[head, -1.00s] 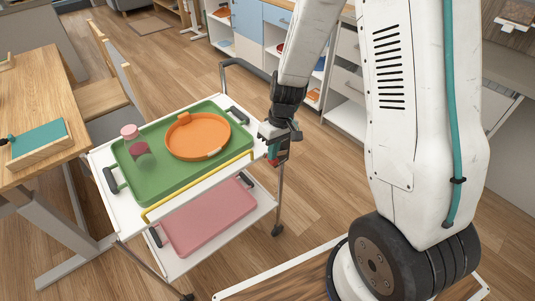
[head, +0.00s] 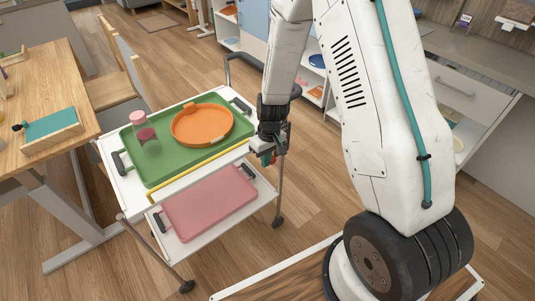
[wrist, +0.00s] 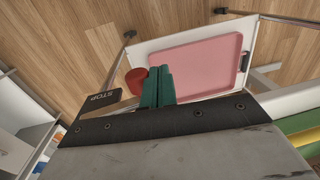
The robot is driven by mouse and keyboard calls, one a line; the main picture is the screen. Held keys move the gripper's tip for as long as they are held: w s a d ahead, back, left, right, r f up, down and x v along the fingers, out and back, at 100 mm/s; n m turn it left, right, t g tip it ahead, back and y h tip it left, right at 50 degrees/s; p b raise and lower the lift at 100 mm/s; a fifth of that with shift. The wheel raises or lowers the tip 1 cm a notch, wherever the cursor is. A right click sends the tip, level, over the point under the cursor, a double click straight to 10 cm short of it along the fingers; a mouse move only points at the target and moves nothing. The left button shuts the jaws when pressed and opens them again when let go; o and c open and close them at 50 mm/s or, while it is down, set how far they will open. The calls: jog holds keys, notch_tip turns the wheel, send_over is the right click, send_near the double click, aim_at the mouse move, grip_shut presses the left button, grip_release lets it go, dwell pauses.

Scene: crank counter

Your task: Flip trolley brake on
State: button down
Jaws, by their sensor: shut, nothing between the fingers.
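The white trolley (head: 128,196) stands left of my arm, with a yellow bar along its near side. In the wrist view, a round red knob (wrist: 136,78) and a black plate marked STOP (wrist: 98,101) show at the trolley's end; I take these for the brake. My gripper (head: 269,158) is low at the trolley's right end. Its green fingers (wrist: 158,88) are together and empty, right beside the red knob in the wrist view. I cannot tell if they touch it. In the head view the knob is mostly hidden by my gripper.
A green tray (head: 182,163) on the trolley's top holds an orange dish (head: 202,125) and a pink-lidded jar (head: 142,128). A pink tray (head: 212,202) lies on the lower shelf. A wooden table (head: 45,95) is at left, cabinets (head: 490,85) at right. Floor shows around the trolley.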

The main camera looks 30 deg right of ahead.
jog(key=shift+f, duration=1)
jog(key=shift+d+f, duration=0.1)
dwell(1.0)
jog(key=s+a+r, duration=0.1)
jog(key=a+r, duration=0.6)
jog(key=r, duration=0.4)
jog(key=shift+s+a+r, duration=0.3)
jog(key=shift+r, duration=0.05)
